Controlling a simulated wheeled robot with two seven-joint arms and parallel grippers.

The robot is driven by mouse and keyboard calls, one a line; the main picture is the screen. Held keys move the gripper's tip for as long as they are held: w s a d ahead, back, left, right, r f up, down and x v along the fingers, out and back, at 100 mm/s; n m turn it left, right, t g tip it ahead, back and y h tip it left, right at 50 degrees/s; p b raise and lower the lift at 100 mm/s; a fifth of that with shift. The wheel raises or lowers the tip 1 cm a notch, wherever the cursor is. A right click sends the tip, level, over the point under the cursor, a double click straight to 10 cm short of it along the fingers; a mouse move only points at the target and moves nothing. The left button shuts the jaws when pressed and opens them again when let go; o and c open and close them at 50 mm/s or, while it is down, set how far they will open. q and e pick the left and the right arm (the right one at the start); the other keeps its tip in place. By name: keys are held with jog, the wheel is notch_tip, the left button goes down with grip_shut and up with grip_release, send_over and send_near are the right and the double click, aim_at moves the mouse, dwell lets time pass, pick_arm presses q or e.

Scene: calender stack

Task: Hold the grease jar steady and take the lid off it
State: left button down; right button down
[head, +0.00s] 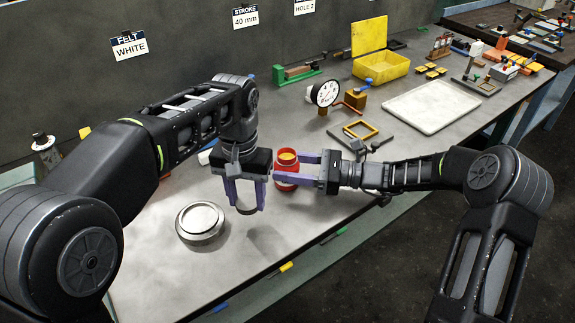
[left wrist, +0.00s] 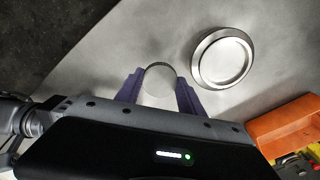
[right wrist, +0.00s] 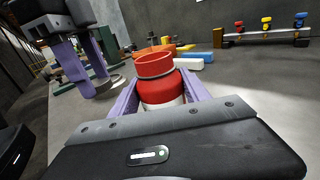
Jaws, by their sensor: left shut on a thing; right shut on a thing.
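The grease jar (head: 287,180) is red and upright, with its top open and a yellow-orange inside showing. My right gripper (head: 290,168) is shut on its sides; the right wrist view shows the jar (right wrist: 158,88) between both fingers. My left gripper (head: 247,203) points down and is shut on the grey disc-shaped lid (head: 246,209). The lid also shows between the fingertips in the left wrist view (left wrist: 160,80). The lid is apart from the jar, to its left and nearer the front, seemingly above the table.
A round steel dish (head: 201,222) stands on the table left of the lid. A dial gauge (head: 326,94), a yellow box (head: 381,67) and a white tray (head: 432,106) stand farther back. The table (head: 330,205) is bare near its front edge.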

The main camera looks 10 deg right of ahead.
jog(key=shift+f, duration=0.1)
jog(key=c, duration=0.5)
grip_release()
jog(key=shift+r, duration=0.2)
jog(key=b+v, duration=0.1)
jog(key=v, duration=1.1)
jog(key=shift+a, duration=0.1)
